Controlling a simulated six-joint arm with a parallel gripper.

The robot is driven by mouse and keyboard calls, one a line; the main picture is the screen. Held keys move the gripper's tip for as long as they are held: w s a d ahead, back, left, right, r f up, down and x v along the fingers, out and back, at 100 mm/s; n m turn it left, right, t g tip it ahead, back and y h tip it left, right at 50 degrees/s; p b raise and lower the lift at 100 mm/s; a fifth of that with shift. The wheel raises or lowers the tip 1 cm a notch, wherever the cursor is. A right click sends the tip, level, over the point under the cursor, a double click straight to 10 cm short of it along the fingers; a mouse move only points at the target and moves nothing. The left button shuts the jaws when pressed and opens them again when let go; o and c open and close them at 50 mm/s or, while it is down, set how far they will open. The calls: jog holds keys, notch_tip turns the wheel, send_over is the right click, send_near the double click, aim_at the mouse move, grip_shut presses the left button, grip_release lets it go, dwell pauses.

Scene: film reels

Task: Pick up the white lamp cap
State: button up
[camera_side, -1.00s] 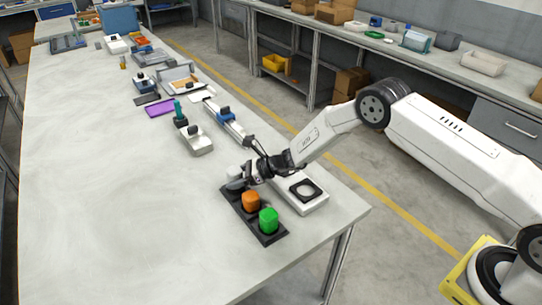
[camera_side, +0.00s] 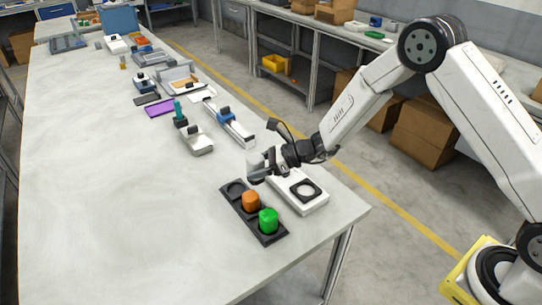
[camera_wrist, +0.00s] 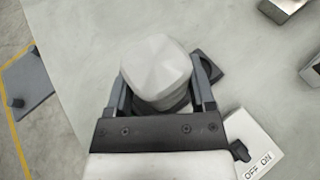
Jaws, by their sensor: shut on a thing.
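The white lamp cap (camera_wrist: 157,68) is between the fingers of my gripper (camera_wrist: 160,95) in the wrist view, with a finger on each side. In the side view my gripper (camera_side: 262,172) is shut on the cap (camera_side: 254,160) and holds it above the table. The black tray (camera_side: 256,219) below has an empty round slot (camera_side: 236,188) at its far end. An orange cap (camera_side: 251,200) and a green cap (camera_side: 268,220) stand in its other slots.
The table's left side (camera_side: 100,200) is clear.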

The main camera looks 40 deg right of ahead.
jog(key=shift+s+d+r, duration=0.2)
jog(key=shift+s+r, duration=0.2)
jog(key=shift+s, duration=0.45)
jog(key=shift+s+d+r, duration=0.2)
jog(key=shift+s+r, duration=0.2)
jog(key=shift+s, duration=0.5)
jog(key=shift+s+d+r, duration=0.2)
jog(key=shift+s+r, duration=0.2)
jog(key=shift+s, duration=0.45)
jog(key=d+f, duration=0.3)
jog(key=d, duration=0.9)
jog(key=shift+s+f, duration=0.2)
jog(key=shift+f, duration=0.05)
jog(key=shift+a+f, duration=0.1)
jog(key=shift+f, duration=0.05)
jog(key=shift+f, duration=2.75)
jog(key=shift+f, duration=0.55)
